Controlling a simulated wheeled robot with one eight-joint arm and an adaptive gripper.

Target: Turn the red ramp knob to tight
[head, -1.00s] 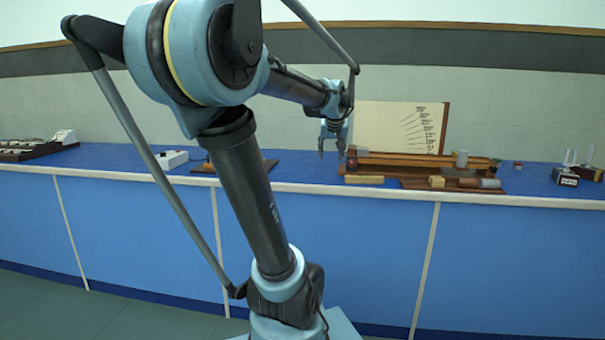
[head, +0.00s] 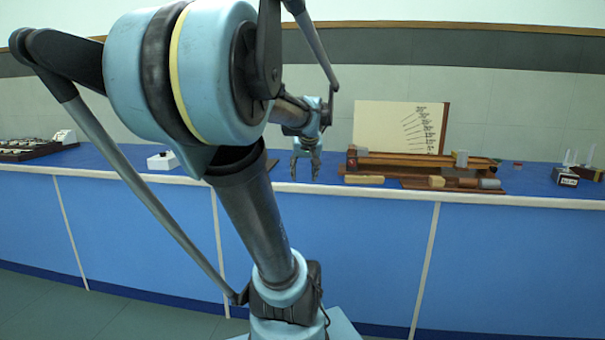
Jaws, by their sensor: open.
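The wooden ramp (head: 400,161) lies on the blue bench in front of a cream chart board. A small red knob (head: 351,162) shows at its left end, on a dark block; its setting is too small to read. My gripper (head: 304,178) hangs over the bench to the left of the ramp, fingers pointing down. Its fingers are apart and empty, and it does not touch the knob.
The chart board (head: 385,125) stands behind the ramp. Wooden blocks and cylinders (head: 466,182) lie in front of it. A white box (head: 160,162) is at left; small instruments (head: 566,178) stand at right. The bench edge (head: 400,193) runs in front.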

